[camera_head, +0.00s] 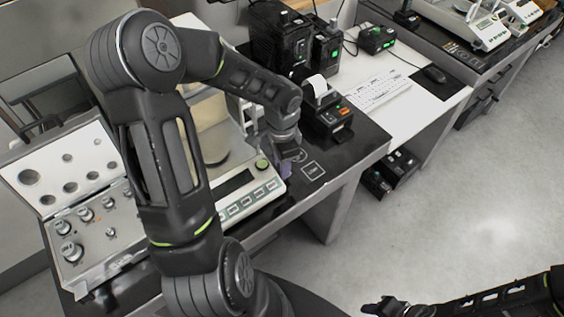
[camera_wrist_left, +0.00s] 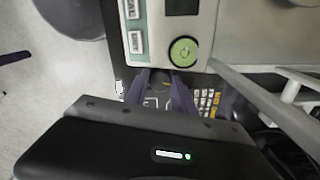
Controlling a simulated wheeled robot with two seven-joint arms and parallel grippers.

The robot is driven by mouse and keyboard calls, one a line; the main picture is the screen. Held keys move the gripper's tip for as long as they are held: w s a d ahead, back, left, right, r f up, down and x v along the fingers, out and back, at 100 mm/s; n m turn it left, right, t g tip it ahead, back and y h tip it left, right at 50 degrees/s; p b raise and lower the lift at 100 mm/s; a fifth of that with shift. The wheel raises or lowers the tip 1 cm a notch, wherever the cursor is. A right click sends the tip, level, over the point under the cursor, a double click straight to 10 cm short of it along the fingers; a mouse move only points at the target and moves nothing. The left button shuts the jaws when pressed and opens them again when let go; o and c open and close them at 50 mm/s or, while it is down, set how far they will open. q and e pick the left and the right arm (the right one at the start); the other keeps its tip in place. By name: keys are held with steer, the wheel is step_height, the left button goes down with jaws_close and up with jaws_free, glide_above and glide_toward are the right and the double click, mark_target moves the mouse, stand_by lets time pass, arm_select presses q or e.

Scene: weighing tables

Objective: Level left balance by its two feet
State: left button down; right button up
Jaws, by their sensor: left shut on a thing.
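The left balance (camera_head: 262,196) stands on the black table top, with a display, a row of keys and a round green bubble level (camera_head: 262,164) at its front corner. In the left wrist view the green level (camera_wrist_left: 183,51) sits just above my fingers. My left gripper (camera_head: 287,168) is at that corner, pointing down. In the wrist view its two purple fingers (camera_wrist_left: 161,92) are closed around a small dark part under the balance edge, which appears to be a foot. The other foot is hidden. My right gripper (camera_head: 374,307) is low at the bottom edge, away from the table.
A weight box (camera_head: 112,245) with an open lid stands left of the balance, partly behind my arm. A small printer (camera_head: 328,117) stands close to the right of my left gripper. A keyboard (camera_head: 378,92) lies farther right. The floor at right is clear.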

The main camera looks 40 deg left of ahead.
arm_select(q)
steer(key=c, duration=1.1)
jaws_free()
steer(key=shift+o, duration=0.2)
steer(key=shift+n, duration=0.7)
step_height(320, 180, up, 8)
steer(key=shift+b, duration=0.45)
steer(key=shift+d+f, duration=0.15)
steer(key=shift+w, duration=0.1)
